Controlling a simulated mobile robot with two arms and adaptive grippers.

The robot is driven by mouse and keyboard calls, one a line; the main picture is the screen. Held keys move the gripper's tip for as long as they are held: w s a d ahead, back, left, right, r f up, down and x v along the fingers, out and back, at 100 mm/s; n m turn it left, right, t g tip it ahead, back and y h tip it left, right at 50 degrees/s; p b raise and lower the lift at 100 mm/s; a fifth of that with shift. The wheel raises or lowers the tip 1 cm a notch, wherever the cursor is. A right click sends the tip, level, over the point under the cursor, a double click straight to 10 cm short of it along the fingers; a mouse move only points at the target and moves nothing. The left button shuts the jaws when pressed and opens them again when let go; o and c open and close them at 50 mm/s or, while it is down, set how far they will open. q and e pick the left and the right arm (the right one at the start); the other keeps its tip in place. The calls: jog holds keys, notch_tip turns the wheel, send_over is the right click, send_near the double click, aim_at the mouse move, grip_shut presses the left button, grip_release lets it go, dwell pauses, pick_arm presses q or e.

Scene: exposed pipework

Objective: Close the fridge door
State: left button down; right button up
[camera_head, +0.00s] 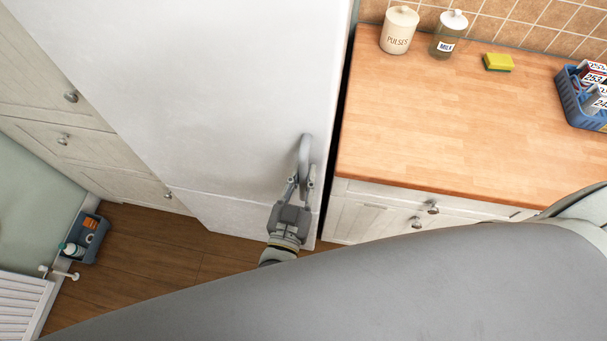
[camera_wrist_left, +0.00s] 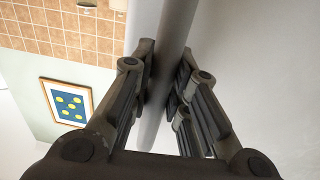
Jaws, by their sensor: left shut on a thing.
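The fridge (camera_head: 235,90) is a tall white unit in the middle-left of the head view, and its front looks flush, though I cannot tell if the door is fully closed. A grey curved handle (camera_head: 305,155) is on the door near its right edge. My left gripper (camera_head: 301,182) is at the lower part of this handle. In the left wrist view the two fingers press on both sides of the handle bar (camera_wrist_left: 172,65), with the white door surface (camera_wrist_left: 250,70) to the right. My right gripper is not in view.
A wooden worktop (camera_head: 440,120) stands right of the fridge, with a pulses jar (camera_head: 399,30), a milk jar (camera_head: 449,35), a sponge (camera_head: 498,62) and a blue basket (camera_head: 580,110). Cream cupboards (camera_head: 70,125) are left. A dark caddy (camera_head: 86,238) and radiator (camera_head: 22,303) are lower left.

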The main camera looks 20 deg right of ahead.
pick_arm(q)
jog(key=shift+w+r, duration=0.15)
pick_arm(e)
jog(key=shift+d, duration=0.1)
pick_arm(q)
jog(key=c, duration=1.7)
grip_release()
jog(key=shift+o, duration=1.1)
jog(key=shift+w+d, duration=0.1)
jog(key=shift+d, duration=0.05)
jog(key=shift+o, duration=0.6)
jog(key=shift+w+d, duration=0.1)
jog(key=shift+w, duration=0.05)
jog(key=shift+s+a, duration=0.25)
jog(key=shift+s, duration=0.15)
jog(key=v, duration=1.1)
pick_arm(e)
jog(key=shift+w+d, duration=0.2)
pick_arm(q)
jog(key=shift+s, duration=0.1)
jog(key=shift+f, duration=0.25)
